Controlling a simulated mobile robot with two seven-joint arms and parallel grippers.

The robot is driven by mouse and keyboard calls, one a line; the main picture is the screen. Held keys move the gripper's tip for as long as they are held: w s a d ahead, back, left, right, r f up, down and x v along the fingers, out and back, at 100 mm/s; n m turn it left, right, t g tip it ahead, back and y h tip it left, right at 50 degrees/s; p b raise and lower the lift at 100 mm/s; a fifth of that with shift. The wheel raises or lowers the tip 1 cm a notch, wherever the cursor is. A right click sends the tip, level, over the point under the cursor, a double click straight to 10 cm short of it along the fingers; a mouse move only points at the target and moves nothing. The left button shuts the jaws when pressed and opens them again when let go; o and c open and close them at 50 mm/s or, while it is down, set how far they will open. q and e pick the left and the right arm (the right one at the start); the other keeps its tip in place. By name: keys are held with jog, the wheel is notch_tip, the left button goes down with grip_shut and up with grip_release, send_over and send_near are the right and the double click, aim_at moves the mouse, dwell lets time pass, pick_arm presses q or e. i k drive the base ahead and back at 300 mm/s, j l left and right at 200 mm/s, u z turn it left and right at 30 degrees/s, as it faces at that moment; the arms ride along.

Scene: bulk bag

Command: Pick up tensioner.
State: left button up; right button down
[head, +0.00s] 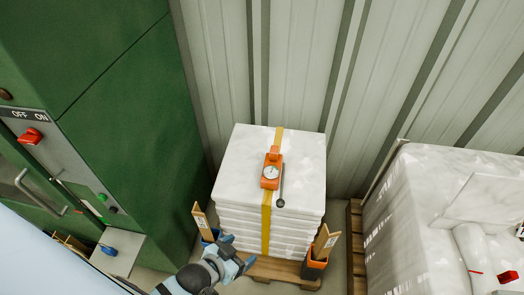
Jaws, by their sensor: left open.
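The tensioner (271,170) is an orange tool with a round white dial. It sits on top of a stack of white bags (235,170), on a yellow strap (266,225) that runs over the top and down the front. A dark lever with a round end (281,190) lies at its right side. My left gripper (241,257) is open at the bottom, low in front of the stack and well apart from the tensioner. I see nothing between its fingers. My right gripper is not in view.
The stack stands on a wooden pallet (285,271). Holders with wooden pieces (203,222) (325,243) flank its front. A green cabinet (135,120) with a red switch (31,136) is at left. A larger wrapped white load (410,220) is at right. A corrugated wall (305,60) stands behind.

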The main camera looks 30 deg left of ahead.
aim_at(270, 178)
jog(key=u, duration=0.65)
